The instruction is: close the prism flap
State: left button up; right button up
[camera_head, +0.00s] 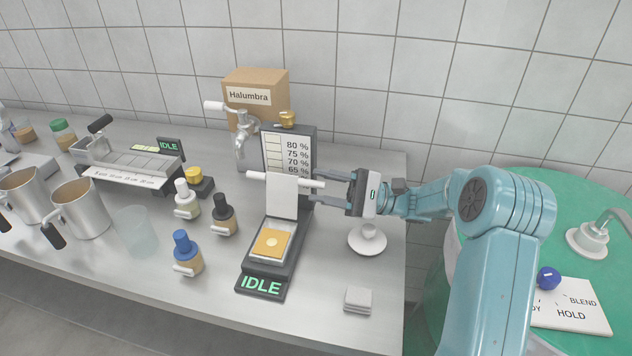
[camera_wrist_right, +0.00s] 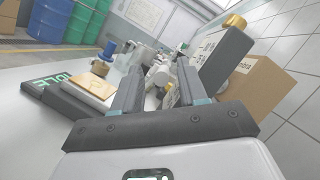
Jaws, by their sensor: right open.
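The device with the prism flap (camera_head: 282,199) stands at the middle of the bench. The flap is a white plate standing upright, raised off the gold prism pad (camera_head: 271,243), with a white crossbar along its top. The pad also shows in the wrist view (camera_wrist_right: 92,88). My right gripper (camera_head: 317,189) is open, coming from the right, its fingertips at the right end of the crossbar. In the head view the bar's end appears between the fingers; I cannot tell whether they touch. The device's front display (camera_head: 260,285) reads IDLE. My left gripper is not in view.
A percentage scale panel (camera_head: 300,150) stands behind the flap. Blue-capped (camera_head: 187,255) and black-capped (camera_head: 223,216) bottles stand to the left. The bench's right edge is near.

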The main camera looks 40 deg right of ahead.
jog(key=shift+w+a+r, duration=0.1)
jog(key=shift+w+a, duration=0.4)
jog(key=shift+w, duration=0.25)
jog(key=shift+s+a+r, duration=0.1)
jog(key=shift+a, duration=0.1)
jog(key=shift+d, duration=0.15)
grip_shut()
